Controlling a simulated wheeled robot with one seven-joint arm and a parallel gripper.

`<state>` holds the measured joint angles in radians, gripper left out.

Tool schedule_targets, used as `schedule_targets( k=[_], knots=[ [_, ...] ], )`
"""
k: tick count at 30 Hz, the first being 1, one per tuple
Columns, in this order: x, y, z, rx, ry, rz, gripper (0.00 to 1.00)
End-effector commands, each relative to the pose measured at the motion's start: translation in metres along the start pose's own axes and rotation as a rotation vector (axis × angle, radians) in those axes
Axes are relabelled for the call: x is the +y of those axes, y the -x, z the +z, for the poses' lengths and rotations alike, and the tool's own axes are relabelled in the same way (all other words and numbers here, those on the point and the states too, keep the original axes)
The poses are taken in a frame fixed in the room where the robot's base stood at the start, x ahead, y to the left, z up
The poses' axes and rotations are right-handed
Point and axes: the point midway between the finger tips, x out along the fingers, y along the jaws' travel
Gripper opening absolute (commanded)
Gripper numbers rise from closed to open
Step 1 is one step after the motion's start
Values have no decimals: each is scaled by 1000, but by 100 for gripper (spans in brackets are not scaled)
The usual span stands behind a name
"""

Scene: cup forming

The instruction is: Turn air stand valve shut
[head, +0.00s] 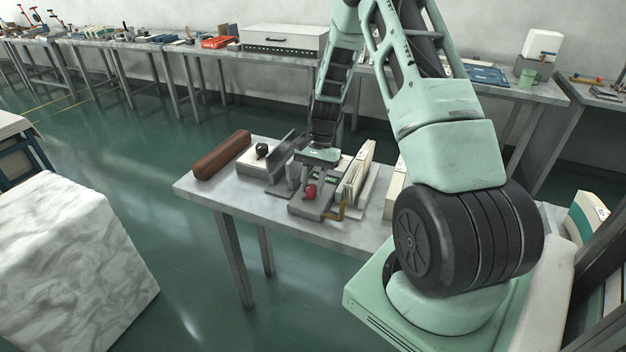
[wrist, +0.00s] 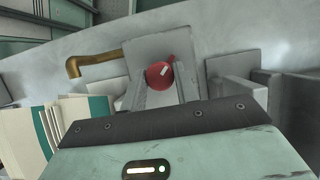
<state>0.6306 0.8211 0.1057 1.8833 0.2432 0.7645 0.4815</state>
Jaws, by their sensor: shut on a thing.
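The air stand (head: 319,206) is a grey block near the front edge of the table, with a red valve knob (head: 310,191) on it. In the wrist view the red knob (wrist: 159,75) sits on the grey stand (wrist: 150,52), with a small red lever toward its upper right. A brass pipe (wrist: 92,63) comes out of the stand's side and bends at its end. My gripper (wrist: 158,92) is shut on the red knob, with one finger on each side of it. The fingers hide the knob's lower sides.
On the table (head: 210,190), a brown roll (head: 222,155) lies to the left and a white box with a black knob (head: 259,157) stands beside it. Cream boards (head: 358,172) stand upright close right of the stand. A grey angled plate (head: 281,156) is close left.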

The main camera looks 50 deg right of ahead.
Motion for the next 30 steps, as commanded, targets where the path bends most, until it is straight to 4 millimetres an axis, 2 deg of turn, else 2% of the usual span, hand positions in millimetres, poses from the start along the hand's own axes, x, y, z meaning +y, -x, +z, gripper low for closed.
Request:
schedule_targets(
  k=[18,30],
  knots=[
    [-4,1,0,4,516,214,8],
    [-5,1,1,5,701,290,8]
  ],
)
